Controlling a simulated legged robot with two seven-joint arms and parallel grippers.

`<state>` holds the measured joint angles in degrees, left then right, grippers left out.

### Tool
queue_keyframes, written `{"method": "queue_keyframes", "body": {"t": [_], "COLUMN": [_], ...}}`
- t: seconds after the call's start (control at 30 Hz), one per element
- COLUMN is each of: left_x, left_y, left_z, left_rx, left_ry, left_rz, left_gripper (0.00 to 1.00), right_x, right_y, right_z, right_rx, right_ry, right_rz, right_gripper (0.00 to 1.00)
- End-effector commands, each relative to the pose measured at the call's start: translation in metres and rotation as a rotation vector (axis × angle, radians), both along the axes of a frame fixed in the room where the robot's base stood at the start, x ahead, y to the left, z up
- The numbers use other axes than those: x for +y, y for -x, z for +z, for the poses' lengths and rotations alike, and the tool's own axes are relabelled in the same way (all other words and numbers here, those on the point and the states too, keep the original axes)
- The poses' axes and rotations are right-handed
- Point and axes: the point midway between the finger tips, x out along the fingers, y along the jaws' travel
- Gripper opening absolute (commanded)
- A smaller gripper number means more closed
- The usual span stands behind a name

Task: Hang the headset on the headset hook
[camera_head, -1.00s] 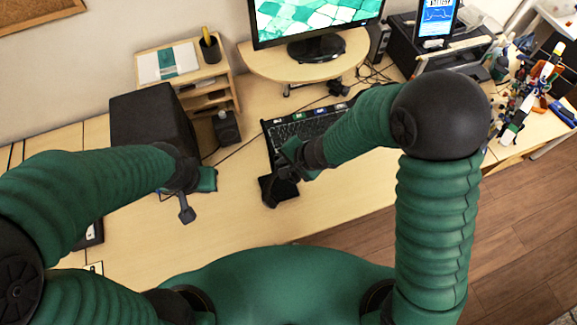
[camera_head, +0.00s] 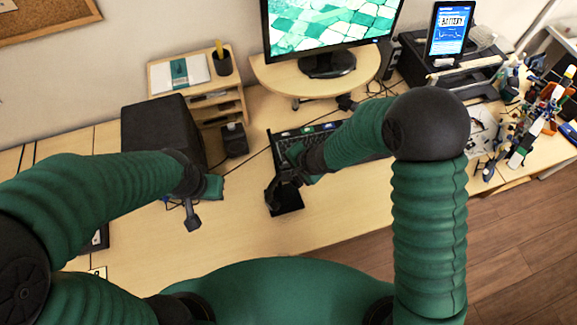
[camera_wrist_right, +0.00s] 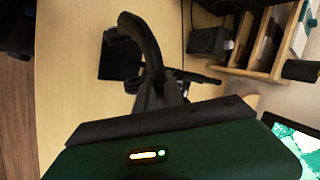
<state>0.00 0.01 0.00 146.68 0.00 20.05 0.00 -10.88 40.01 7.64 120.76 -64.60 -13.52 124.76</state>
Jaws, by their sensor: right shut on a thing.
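My right gripper (camera_head: 283,180) is shut on a dark curved piece that looks like the headset (camera_head: 271,190), above the desk in front of the keyboard. In the right wrist view the dark curved headset (camera_wrist_right: 147,50) rises from the gripper (camera_wrist_right: 172,90), whose fingertips are hard to separate from it. My left gripper (camera_head: 192,212) hangs over the desk at the left, apart from the headset; its jaws are too small to read. I cannot pick out the headset hook with certainty.
A black square pad (camera_head: 290,203) lies below my right gripper. A keyboard (camera_head: 305,140) and monitor stand (camera_head: 355,72) are behind it. A black box (camera_head: 165,130) and small wooden shelf (camera_head: 240,105) stand at the left. The front middle of the desk (camera_head: 240,235) is clear.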

Motion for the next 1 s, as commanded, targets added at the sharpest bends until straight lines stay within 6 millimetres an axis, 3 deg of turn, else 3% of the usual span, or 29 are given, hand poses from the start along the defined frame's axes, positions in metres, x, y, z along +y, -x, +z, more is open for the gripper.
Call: {"method": "queue_keyframes", "body": {"t": [0.23, 0.27, 0.43, 0.87, 1.0], "left_x": [0.000, 0.000, 0.000, 0.000, 0.000], "left_y": [0.000, 0.000, 0.000, 0.000, 0.000], "left_z": [0.000, 0.000, 0.000, 0.001, 0.010], "left_rx": [0.000, 0.000, 0.000, 0.000, 0.000], "left_ry": [0.000, 0.000, 0.000, 0.000, 0.000], "left_rz": [0.000, 0.000, 0.000, 0.000, 0.000], "left_gripper": [0.00, 0.00, 0.00, 0.00, 0.00], "right_x": [0.001, 0.001, 0.002, 0.001, -0.004], "right_y": [-0.001, -0.001, -0.001, -0.001, 0.003], "right_z": [0.002, 0.002, 0.002, 0.002, 0.018], "right_rx": [-0.003, -0.003, -0.003, -0.002, -0.003], "right_ry": [-0.004, -0.004, -0.004, -0.003, -0.005], "right_rz": [0.001, 0.001, 0.002, 0.001, -0.001], "right_gripper": [0.00, 0.15, 0.37, 0.38, 0.38]}}
